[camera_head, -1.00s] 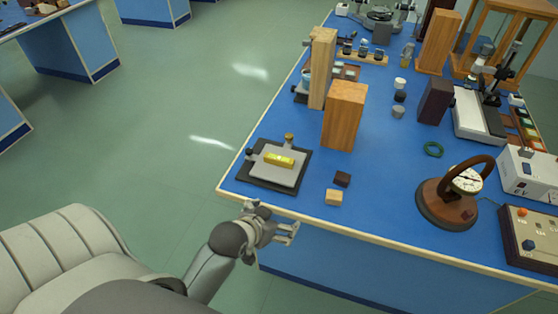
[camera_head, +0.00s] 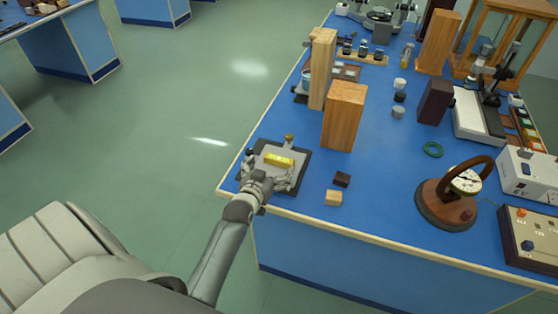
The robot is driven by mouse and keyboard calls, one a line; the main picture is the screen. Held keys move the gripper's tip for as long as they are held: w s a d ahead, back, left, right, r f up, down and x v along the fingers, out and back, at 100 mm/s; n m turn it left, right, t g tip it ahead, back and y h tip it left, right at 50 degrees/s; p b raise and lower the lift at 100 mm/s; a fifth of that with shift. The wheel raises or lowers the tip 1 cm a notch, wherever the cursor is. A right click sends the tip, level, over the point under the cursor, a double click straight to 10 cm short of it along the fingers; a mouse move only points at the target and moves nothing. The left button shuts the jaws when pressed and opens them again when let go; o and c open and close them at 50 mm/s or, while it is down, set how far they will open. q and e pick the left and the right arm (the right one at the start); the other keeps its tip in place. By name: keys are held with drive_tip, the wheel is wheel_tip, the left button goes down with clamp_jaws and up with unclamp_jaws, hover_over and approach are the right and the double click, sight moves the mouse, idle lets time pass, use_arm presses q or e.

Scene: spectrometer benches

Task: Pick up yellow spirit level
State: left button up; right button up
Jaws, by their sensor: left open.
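The yellow spirit level (camera_head: 279,160) lies flat on a grey plate with a dark base (camera_head: 301,159) at the near left corner of the blue bench. My left gripper (camera_head: 267,173) is over the near part of that plate, just on the near side of the level. Its fingers are spread open, one toward the left and one toward the right, and hold nothing. The wrist hides the near edge of the plate. I cannot tell the gripper's exact height above it. My right gripper is not in view.
A brass knob (camera_head: 289,138) stands behind the level. A tall wooden block (camera_head: 344,117) stands behind and to the right. A dark small block (camera_head: 342,179) and a light wooden block (camera_head: 333,197) lie to the right. A round instrument with a handle (camera_head: 447,204) stands farther right.

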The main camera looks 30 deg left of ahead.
sight(279, 158)
use_arm(q)
drive_tip(key=shift+f+p+x, duration=0.2)
drive_tip(key=shift+p+x, duration=0.3)
drive_tip(key=shift+x, duration=2.25)
drive_tip(key=shift+d, duration=0.1)
drive_tip(key=shift+s, duration=0.1)
drive_tip(key=c, duration=0.9)
drive_tip(key=shift+r, duration=0.1)
